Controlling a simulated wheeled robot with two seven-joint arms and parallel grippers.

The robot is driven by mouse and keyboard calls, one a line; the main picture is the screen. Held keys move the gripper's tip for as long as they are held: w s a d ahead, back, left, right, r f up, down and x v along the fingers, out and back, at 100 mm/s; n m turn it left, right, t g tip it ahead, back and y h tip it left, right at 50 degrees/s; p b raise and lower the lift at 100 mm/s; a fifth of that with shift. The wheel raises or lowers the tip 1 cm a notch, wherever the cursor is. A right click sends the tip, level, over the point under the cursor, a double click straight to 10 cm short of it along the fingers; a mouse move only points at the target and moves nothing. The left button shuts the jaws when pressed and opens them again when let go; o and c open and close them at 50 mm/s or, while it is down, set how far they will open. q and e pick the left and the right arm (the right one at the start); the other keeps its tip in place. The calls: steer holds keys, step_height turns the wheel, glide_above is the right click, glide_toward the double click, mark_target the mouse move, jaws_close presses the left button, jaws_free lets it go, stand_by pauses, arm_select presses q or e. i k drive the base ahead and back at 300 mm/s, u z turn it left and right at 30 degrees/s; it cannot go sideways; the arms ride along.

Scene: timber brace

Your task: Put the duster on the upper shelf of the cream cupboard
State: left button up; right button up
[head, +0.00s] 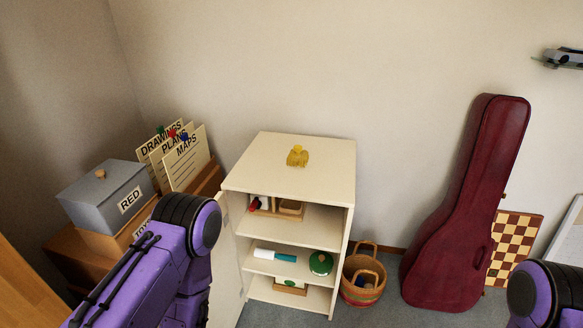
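The cream cupboard (240,179) stands against the wall with its door (228,262) swung open to the left. Its upper shelf (318,228) holds a small wooden tray (290,210) and a red and white item (258,204) at the left; the shelf's right part looks bare. A small yellow thing (297,156) lies on the cupboard's top and may be the duster, but I cannot tell for sure. My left arm is in front of the cupboard's left side and my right arm is at the lower right. Neither gripper shows.
A teal and white item (274,256) and a green round thing (320,263) sit on the lower shelf. A basket (362,276) and a dark red instrument case (468,220) stand right of the cupboard. A grey box (104,192) is at the left.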

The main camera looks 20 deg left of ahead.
mark_target(322, 232)
steer(key=u, duration=0.2)
steer(key=i, duration=1.05)
